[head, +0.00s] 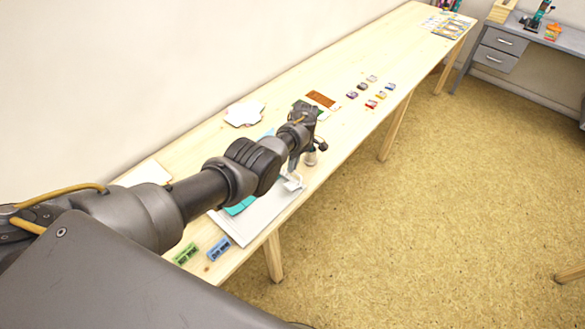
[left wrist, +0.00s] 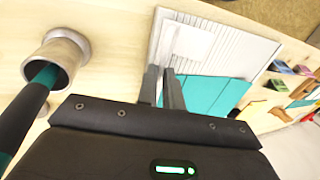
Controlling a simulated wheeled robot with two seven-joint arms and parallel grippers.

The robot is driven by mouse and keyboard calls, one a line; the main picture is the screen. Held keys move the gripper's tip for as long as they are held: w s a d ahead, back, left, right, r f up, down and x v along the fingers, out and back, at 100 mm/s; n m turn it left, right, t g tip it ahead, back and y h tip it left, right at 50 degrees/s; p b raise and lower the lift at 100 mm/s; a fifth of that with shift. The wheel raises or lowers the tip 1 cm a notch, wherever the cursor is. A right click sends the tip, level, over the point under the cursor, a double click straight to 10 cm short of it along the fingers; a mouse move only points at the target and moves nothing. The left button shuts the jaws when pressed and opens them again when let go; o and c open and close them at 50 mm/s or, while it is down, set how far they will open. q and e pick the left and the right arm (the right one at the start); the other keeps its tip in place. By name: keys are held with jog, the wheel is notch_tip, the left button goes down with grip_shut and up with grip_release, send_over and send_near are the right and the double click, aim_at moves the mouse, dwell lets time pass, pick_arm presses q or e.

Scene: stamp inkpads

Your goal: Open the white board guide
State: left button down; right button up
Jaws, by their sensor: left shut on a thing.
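The white board guide (head: 262,219) lies on the wooden table below my left forearm, with a teal sheet (head: 240,206) on it. In the left wrist view the ribbed white board (left wrist: 232,48) and the teal sheet (left wrist: 215,98) lie just beyond the fingers. My left gripper (head: 296,170) points down at the board's far end; my arm hides part of the board. In the left wrist view its fingers (left wrist: 162,80) are close together at the board's edge and shut on it. The exact contact is hard to see. My right gripper is not in view.
A metal cup (left wrist: 68,48) with a dark-handled tool stands beside the gripper. Green (head: 186,253) and blue (head: 219,248) blocks lie at the near end. Several small inkpads (head: 371,104) and a brown pad (head: 321,99) lie farther along. The table's far stretch is mostly clear.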

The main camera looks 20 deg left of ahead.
pick_arm(q)
jog(key=shift+s, duration=0.1)
jog(key=c, duration=1.5)
grip_release()
jog(key=shift+c, duration=0.2)
jog(key=shift+r, duration=0.1)
jog(key=a+v, duration=0.1)
jog(key=v, duration=0.9)
jog(key=shift+d+r, duration=0.3)
jog(key=shift+d, duration=0.2)
